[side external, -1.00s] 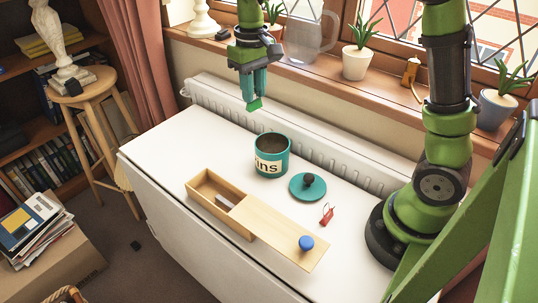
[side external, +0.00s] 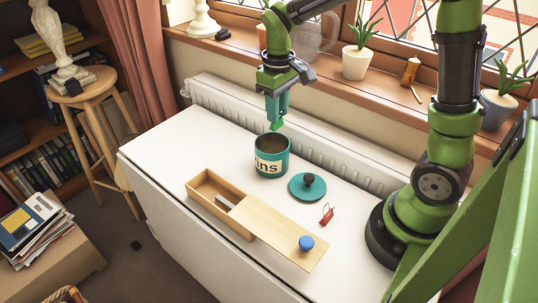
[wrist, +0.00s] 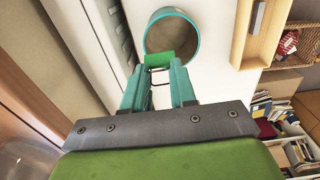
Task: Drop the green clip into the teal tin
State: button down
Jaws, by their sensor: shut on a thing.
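My gripper (side external: 276,119) points down just above the tin's far rim. It is shut on the green clip (wrist: 158,58), which also shows as a small green tip in the side view (side external: 277,125). In the wrist view the clip overlaps the tin's near rim. I cannot tell the exact height of the clip above the rim.
The tin's teal lid (side external: 301,190) with a black knob lies flat beside it. A red clip (side external: 327,214) lies nearby. A wooden box (side external: 208,198) with a sliding lid (side external: 272,230) and blue knob holds a grey object. A white radiator (side external: 320,149) runs behind the table.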

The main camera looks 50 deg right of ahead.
jog(key=shift+f, duration=0.1)
jog(key=c, duration=0.8)
grip_release()
notch_tip(320, 180, up, 17)
jog(key=shift+f, duration=0.1)
